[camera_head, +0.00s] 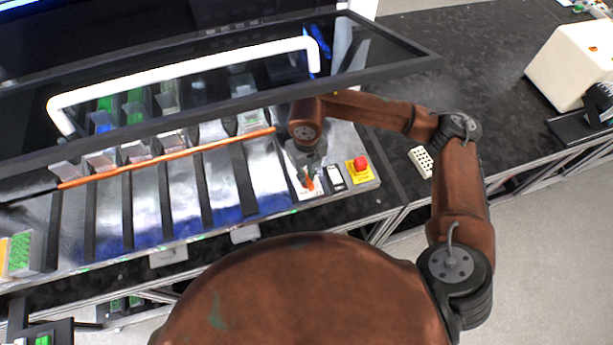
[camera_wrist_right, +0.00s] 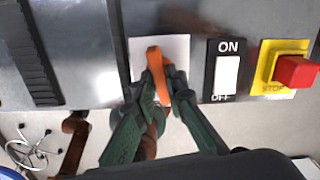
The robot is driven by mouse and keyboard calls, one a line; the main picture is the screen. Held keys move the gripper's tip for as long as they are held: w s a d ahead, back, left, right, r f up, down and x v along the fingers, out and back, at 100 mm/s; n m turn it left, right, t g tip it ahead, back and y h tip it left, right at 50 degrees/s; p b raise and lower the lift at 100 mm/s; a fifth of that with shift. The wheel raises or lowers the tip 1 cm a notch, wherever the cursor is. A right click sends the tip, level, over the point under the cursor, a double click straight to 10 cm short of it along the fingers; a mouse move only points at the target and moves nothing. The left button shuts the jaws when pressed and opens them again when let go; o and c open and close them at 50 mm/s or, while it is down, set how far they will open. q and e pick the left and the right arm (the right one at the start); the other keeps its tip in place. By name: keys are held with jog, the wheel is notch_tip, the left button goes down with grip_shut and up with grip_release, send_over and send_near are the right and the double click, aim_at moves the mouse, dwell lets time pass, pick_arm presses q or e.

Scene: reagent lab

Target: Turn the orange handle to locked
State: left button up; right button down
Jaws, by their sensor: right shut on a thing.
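The orange handle (camera_wrist_right: 155,62) sits on a white plate (camera_wrist_right: 179,47) on the steel front of the machine. In the right wrist view it runs nearly upright in the picture, with its top end clear. My right gripper (camera_wrist_right: 158,84) is shut on its lower part, with the dark green fingers on both sides. In the head view the handle (camera_head: 310,185) is a small orange bit at the tip of my right gripper (camera_head: 308,177). No lock marking is readable on the plate. My left gripper is not in view.
Right of the handle are an ON/OFF rocker switch (camera_wrist_right: 227,75) and a red stop button (camera_wrist_right: 297,72) on a yellow base, both close to my fingers. A raised glass lid with a white bar (camera_head: 190,67) hangs above the deck. A white rack (camera_head: 420,159) stands to the right.

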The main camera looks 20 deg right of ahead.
aim_at(307, 177)
jog(key=shift+m+b, duration=0.4)
jog(key=shift+m, duration=0.7)
jog(key=shift+w+r, duration=0.1)
jog(key=c, duration=2)
grip_release()
jog(key=shift+o, duration=0.2)
notch_tip(307, 177, up, 7)
jog(key=shift+r, duration=0.2)
